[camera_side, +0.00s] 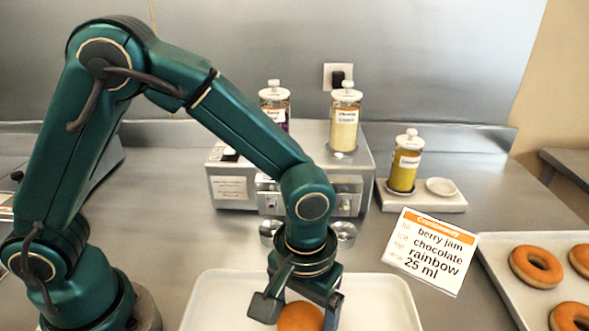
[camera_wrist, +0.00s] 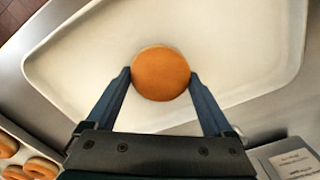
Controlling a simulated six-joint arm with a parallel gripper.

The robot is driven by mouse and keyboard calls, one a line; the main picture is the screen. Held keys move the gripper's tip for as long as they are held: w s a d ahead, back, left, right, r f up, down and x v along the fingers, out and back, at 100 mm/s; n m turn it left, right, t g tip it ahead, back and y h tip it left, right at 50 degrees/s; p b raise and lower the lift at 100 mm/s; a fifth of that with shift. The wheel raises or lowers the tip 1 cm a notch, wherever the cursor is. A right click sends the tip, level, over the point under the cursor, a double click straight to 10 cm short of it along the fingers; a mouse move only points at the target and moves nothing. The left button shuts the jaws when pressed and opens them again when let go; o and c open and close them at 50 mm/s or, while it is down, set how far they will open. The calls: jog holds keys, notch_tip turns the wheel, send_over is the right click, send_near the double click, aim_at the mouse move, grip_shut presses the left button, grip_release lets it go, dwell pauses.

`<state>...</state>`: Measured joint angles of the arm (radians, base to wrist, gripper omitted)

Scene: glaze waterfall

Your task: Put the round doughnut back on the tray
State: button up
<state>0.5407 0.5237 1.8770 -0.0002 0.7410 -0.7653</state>
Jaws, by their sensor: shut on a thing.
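The round doughnut (camera_wrist: 160,73) is a plain golden-brown disc with no hole showing. My gripper (camera_wrist: 160,82) is shut on it, with one finger on each side. In the side view the doughnut (camera_side: 301,317) shows low in the frame between the fingers of my gripper (camera_side: 296,308), partly cut off by the bottom edge. A white tray (camera_side: 385,300) lies under my gripper, and its bare surface also shows around the doughnut in the wrist view (camera_wrist: 235,45). I cannot tell whether the doughnut touches the tray or is held just above it.
A second tray (camera_side: 497,275) with several ring doughnuts (camera_side: 536,267) stands at the right. Behind are a dispenser machine (camera_side: 236,185) with two jars, and a yellow jar (camera_side: 404,165) beside a small dish (camera_side: 441,187).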

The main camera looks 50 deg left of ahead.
aim_at(302, 315)
jog(key=shift+f, duration=0.3)
jog(key=shift+f, duration=0.1)
jog(key=o, duration=1.1)
notch_tip(302, 315, up, 12)
jog(key=s+a+r+m+t, duration=0.1)
jog(key=s+a+t, duration=0.1)
jog(key=a, duration=0.5)
jog(key=s+a+r+m+t, duration=0.1)
jog(key=s+a+t, duration=0.2)
jog(key=a, duration=0.4)
jog(key=shift+s+r+m+t, duration=0.3)
jog(key=shift+s, duration=0.3)
